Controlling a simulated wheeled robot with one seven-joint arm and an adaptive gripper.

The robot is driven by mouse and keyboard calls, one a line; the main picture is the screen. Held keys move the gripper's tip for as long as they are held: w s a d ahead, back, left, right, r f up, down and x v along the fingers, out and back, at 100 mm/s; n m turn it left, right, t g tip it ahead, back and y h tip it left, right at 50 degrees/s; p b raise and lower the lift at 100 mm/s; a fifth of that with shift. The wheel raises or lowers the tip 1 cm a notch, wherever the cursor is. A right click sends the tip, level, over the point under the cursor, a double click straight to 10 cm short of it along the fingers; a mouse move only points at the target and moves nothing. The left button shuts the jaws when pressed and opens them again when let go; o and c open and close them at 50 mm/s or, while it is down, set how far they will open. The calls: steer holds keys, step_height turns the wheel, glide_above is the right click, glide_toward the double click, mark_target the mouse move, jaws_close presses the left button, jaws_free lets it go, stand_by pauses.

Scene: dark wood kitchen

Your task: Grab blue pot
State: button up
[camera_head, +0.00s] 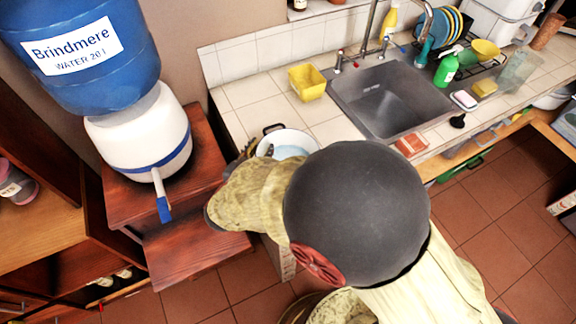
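A pot (287,151) with a pale rim and a light blue inside stands on the tiled counter, left of the sink. A dark handle shows at its back left rim. My arm, with a dark rounded joint and pale yellowish covering, hides the front of the pot. A small dark part of my gripper (242,157) seems to show just left of the pot. Its fingertips are hidden, so I cannot tell whether it is open or touches the pot.
A yellow container (307,83) stands behind the pot. The metal sink (390,100) is to the right, with a green bottle (446,69) beyond. A blue water jug (85,55) on a white dispenser (140,135) stands on the red-brown wooden stand (187,250) at left.

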steer(key=shift+c, duration=0.7)
jaws_close()
stand_by(0.4)
steer(key=shift+r, duration=0.1)
